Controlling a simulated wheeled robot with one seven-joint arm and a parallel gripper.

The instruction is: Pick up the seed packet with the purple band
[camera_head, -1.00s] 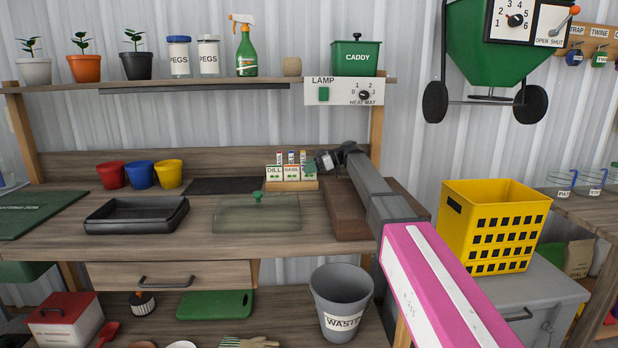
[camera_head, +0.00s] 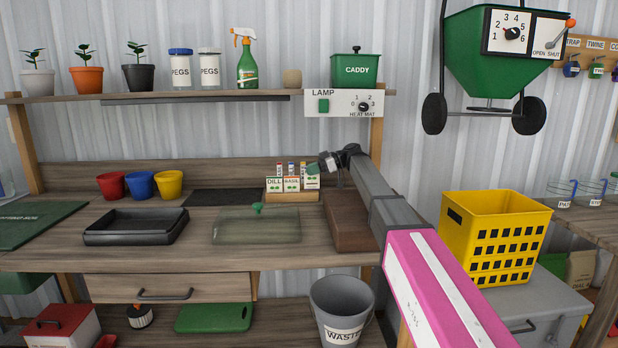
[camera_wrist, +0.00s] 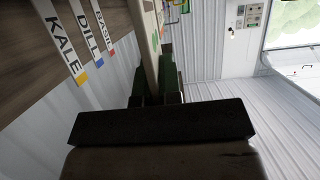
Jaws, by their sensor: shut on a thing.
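Seed packets stand in a row in a wooden holder (camera_head: 292,197) at the back of the bench. The left one reads DILL (camera_head: 274,184) and the middle one BASIL (camera_head: 291,184). My gripper (camera_head: 317,170) is at the rightmost packet (camera_head: 312,183), shut on its upper part. In the wrist view my gripper's green fingers (camera_wrist: 155,80) are closed on a thin pale packet (camera_wrist: 146,40), seen nearly edge-on. Its front is turned away there, and I cannot make out a purple band in either view. Whether its bottom is clear of the holder is hard to tell.
Label stakes reading KALE, DILL and BASIL (camera_wrist: 82,35) stand close behind the packets. A brown block (camera_head: 348,222) lies right of the holder, under my arm. A clear cover with a green knob (camera_head: 256,226) lies in front. The shelf (camera_head: 220,95) runs above.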

